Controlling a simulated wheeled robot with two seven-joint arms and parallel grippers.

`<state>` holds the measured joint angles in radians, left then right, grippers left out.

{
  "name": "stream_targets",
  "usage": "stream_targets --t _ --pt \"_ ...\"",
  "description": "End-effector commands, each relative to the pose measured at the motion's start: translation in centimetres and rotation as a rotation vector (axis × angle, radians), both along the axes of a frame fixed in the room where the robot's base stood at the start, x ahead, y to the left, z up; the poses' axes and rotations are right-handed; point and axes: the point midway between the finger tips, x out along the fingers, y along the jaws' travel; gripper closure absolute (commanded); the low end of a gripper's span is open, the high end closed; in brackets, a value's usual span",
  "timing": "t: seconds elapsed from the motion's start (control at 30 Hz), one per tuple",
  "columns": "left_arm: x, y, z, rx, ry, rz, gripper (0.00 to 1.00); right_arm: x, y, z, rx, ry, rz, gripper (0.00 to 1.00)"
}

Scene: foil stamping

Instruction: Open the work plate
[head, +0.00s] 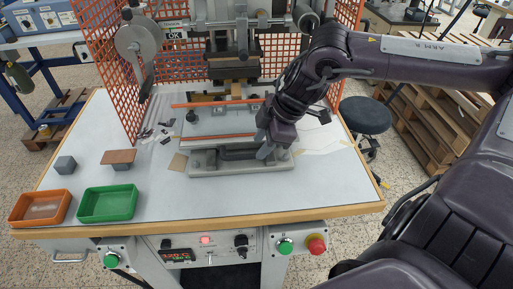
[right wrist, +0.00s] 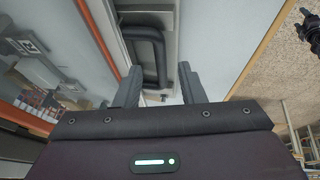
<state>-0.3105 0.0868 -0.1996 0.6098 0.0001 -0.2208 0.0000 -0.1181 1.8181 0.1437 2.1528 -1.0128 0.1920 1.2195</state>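The work plate (head: 205,170) is a flat grey slab at the front of the press, in the middle of the table. A dark bar handle (head: 238,154) lies along it; in the right wrist view the handle (right wrist: 155,45) is a black loop on the grey plate. My right gripper (head: 264,150) is over the right end of the handle, pointing down. In the right wrist view its two fingers (right wrist: 159,80) are apart, with the handle's near end showing between them. I cannot tell whether they touch it. My left gripper is out of view.
The stamping press (head: 235,65) stands behind the plate, with orange mesh guards (head: 105,50) at its sides. An orange tray (head: 40,207), a green tray (head: 107,203), a grey cube (head: 65,165) and a brown-topped block (head: 119,158) are at left. Buttons line the front panel.

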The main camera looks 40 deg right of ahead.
Motion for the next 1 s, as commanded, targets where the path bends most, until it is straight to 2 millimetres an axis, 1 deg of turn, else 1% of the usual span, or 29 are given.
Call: stream_targets --t 0.03,0.1,0.3,0.47,0.77,1.0 --pt "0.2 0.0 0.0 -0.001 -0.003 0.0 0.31 0.1 0.1 -0.7 -0.003 0.005 0.0 0.64" --pt "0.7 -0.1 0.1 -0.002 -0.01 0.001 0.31 0.3 0.3 -1.3 -0.002 0.005 -0.001 0.64" --pt "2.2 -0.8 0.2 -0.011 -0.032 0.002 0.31 0.9 0.7 -2.7 -0.002 0.002 0.0 0.64" --pt "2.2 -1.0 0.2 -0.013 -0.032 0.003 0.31 1.2 0.9 -3.1 0.0 0.0 0.001 0.64" --pt "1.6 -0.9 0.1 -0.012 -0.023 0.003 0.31 1.2 0.9 -3.2 0.0 -0.002 0.001 0.64" --pt "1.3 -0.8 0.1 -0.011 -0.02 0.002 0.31 1.2 0.9 -3.2 0.0 -0.002 0.001 0.95"
